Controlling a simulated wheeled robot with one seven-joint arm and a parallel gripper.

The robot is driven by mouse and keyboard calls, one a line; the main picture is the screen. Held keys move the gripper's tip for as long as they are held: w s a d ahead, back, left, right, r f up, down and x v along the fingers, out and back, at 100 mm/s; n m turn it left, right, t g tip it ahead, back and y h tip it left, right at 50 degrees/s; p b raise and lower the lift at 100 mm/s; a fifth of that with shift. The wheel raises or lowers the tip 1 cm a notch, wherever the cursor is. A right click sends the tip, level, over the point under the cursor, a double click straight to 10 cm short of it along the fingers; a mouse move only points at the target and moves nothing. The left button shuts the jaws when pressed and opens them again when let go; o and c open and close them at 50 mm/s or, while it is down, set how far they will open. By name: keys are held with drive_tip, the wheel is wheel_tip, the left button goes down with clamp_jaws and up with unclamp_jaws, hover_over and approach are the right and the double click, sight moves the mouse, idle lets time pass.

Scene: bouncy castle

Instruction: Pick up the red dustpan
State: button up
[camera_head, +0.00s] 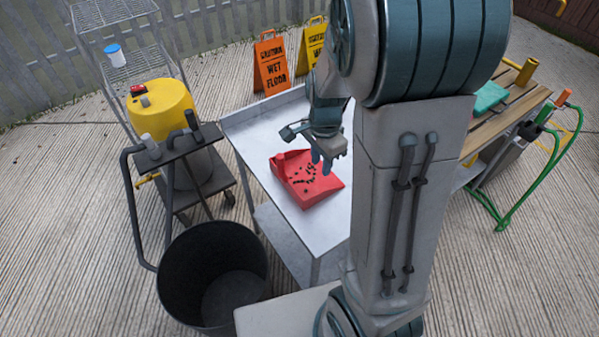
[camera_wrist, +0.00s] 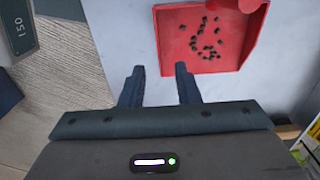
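The red dustpan (camera_head: 304,180) lies on the metal table, with several small dark bits in its pan. In the wrist view the dustpan (camera_wrist: 178,45) is at the top, ahead of my fingertips and to the right of centre, and the top edge of the picture cuts it off. My gripper (camera_head: 324,163) is over the dustpan in the head view, pointing down. In the wrist view my gripper (camera_wrist: 159,72) has its two fingers apart with nothing between them. I cannot tell the exact height of the fingertips above the table.
The metal table (camera_head: 250,130) has bare surface around the dustpan. A black bin (camera_head: 180,270) stands at its front left. A cart with a yellow bucket (camera_head: 160,105) is to the left. An orange wet floor sign (camera_head: 271,65) stands behind. A wooden bench (camera_head: 520,105) is at right.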

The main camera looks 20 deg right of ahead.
hover_over(319, 194)
drive_tip(key=f, duration=0.8)
drive_tip(key=shift+w+b, duration=0.35)
drive_tip(key=shift+s+f, duration=0.15)
drive_tip(key=shift+f, duration=1.15)
drive_tip(key=shift+s+f, duration=0.1)
drive_tip(key=shift+f, duration=1.2)
clamp_jaws()
